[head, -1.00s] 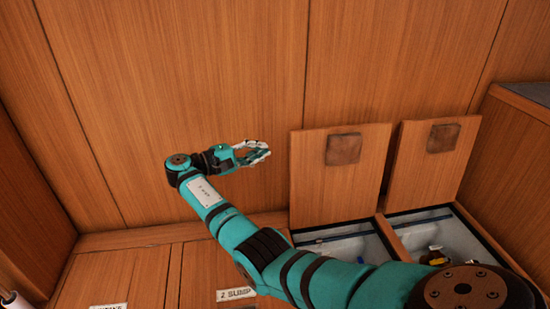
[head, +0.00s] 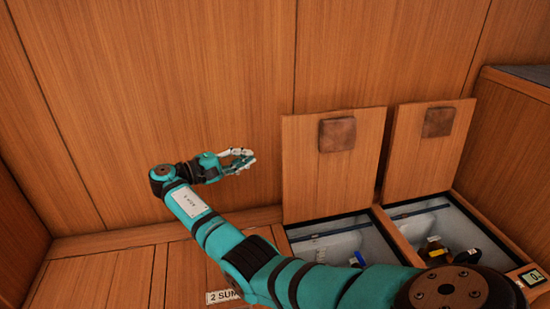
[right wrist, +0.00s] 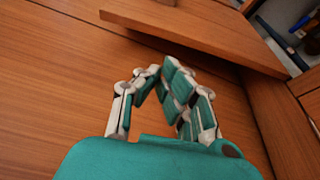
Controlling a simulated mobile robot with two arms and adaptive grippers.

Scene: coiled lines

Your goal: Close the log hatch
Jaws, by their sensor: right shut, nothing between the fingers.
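Two wooden hatch lids stand open against the back wall in the head view: a left lid (head: 322,180) and a right lid (head: 415,170), each with a brown leather patch. I cannot read which one is the log hatch. Below them are a left open compartment (head: 330,243) and a right open compartment (head: 425,222). My right gripper (head: 246,160) is shut and empty, left of the left lid and apart from it, before the wall. In the right wrist view the fingers (right wrist: 158,74) are drawn together below a wooden lid (right wrist: 200,35). My left gripper is out of view.
Closed wooden hatches lie at lower left, one with a label (head: 223,296) reading "2 SUM". The right compartment holds yellow and dark items (head: 434,250). A small display (head: 531,277) sits at right. My arm hides part of the compartments' front. The floor of closed hatches at left is clear.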

